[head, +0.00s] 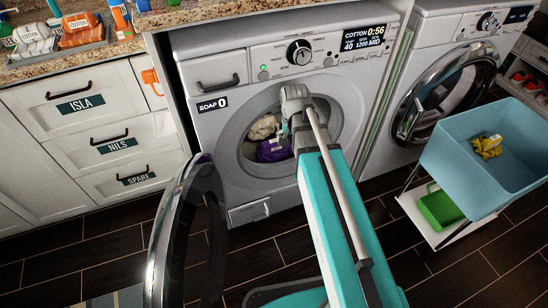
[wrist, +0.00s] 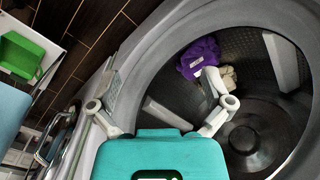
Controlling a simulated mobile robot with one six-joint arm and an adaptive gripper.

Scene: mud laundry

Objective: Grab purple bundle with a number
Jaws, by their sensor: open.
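A purple bundle (head: 272,150) lies inside the open drum of the left washing machine (head: 220,115). In the wrist view the purple bundle (wrist: 200,55) rests on the drum wall and has a small pale tag; no number on it can be read. A cream bundle (wrist: 226,78) lies beside it, and this cream bundle shows in the head view too (head: 264,127). My gripper (wrist: 165,108) is open and empty at the drum opening, with its fingers spread and apart from the purple bundle. In the head view my arm hides the right part of the opening.
The washer's round door (head: 160,245) hangs open at the left. A blue bin (head: 478,170) with a yellow bundle (head: 488,146) stands front right, above a green box (head: 440,208).

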